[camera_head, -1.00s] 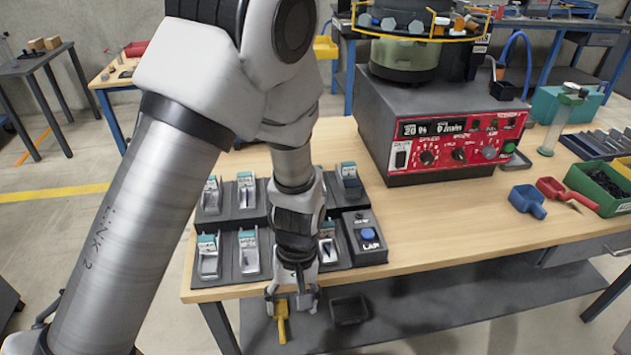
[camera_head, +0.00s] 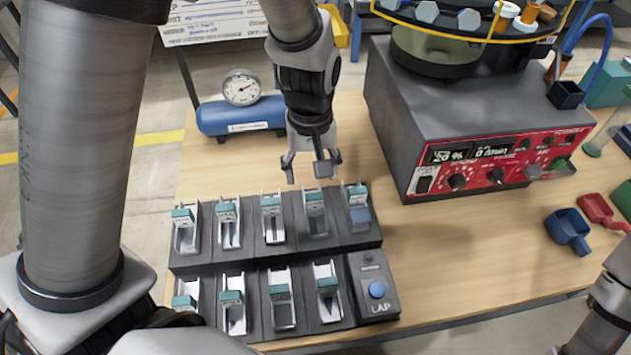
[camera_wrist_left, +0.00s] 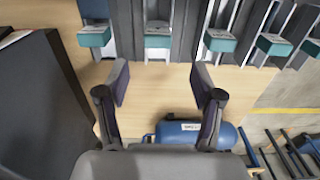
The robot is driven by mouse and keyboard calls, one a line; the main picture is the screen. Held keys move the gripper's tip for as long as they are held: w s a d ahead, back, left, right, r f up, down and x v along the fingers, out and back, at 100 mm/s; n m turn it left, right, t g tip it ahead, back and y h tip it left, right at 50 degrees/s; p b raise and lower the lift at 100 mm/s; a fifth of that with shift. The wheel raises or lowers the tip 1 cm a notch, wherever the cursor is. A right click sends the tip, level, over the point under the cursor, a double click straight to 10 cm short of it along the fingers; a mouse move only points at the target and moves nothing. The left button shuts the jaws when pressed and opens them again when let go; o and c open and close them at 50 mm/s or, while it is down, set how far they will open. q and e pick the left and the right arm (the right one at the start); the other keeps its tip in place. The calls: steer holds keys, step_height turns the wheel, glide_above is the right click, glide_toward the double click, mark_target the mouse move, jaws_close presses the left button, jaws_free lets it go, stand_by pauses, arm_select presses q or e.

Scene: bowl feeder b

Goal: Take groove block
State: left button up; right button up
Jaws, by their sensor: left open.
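My left gripper (camera_head: 312,168) is open and empty, above the table just behind the back row of a dark stepped rack (camera_head: 185,262). In the left wrist view its spread fingers (camera_wrist_left: 160,82) have bare wood between them, with the rack's holders beyond. The holders are pale metal channels with teal tags. A blue-grey block (camera_head: 360,218) sits in the back row's right-end holder; it also shows in the left wrist view (camera_wrist_left: 92,9). I cannot tell which piece is the groove block. My right gripper is not in view.
The bowl feeder's control box (camera_head: 405,125) stands close right of my left gripper. A blue air tank (camera_head: 240,117) with a gauge is behind left. A button box (camera_head: 377,290) ends the rack's front row. Blue (camera_head: 568,228) and red (camera_head: 598,210) scoops lie right.

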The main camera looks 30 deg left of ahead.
mark_target(314, 196)
arm_select(q)
steer(key=f, duration=0.1)
steer(key=s+d+f, duration=0.1)
steer(key=shift+s+f, duration=0.15)
steer(key=shift+f, duration=0.25)
steer(key=f, duration=0.2)
steer(key=w+f, duration=0.1)
steer(key=f, duration=0.1)
steer(key=shift+a+f+b, duration=0.1)
steer(key=shift+f+b, duration=0.1)
steer(key=shift+b, duration=0.15)
steer(key=shift+s+r, duration=0.1)
steer(key=shift+s, duration=0.15)
steer(key=shift+c, duration=1.3)
jaws_close()
